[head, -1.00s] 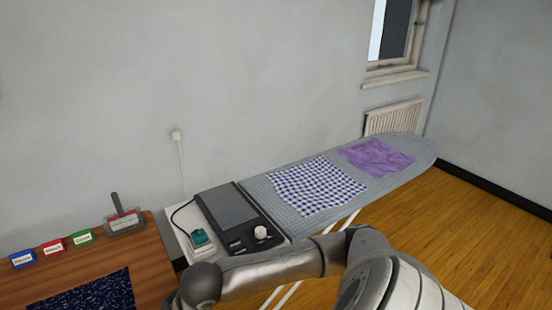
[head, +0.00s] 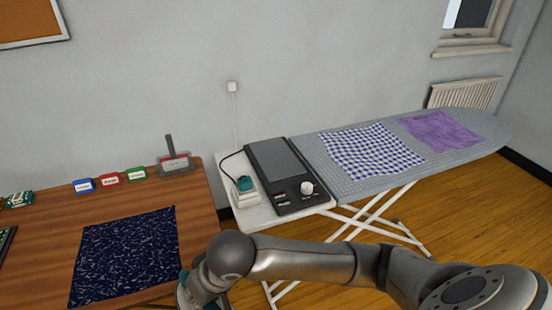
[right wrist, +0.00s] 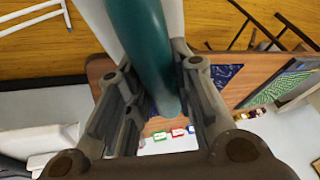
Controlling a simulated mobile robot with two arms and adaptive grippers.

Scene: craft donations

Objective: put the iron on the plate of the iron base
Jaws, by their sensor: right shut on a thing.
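The iron base (head: 300,207) is a dark unit with a grey plate (head: 277,160) and a white knob, at the left end of the ironing board. The plate is bare. My right gripper (right wrist: 158,95) is shut on a teal, rounded handle with white parts beside it, which looks like the iron (right wrist: 138,40). In the head view my right gripper (head: 195,292) is low, over the front of the wooden table, left of the base. Only a bit of teal shows there; the arm hides the rest. My left gripper is not in view.
A small teal-and-white item (head: 245,184) with a dark cord stands left of the base. A checked cloth (head: 370,150) and a purple cloth (head: 440,131) lie on the board.

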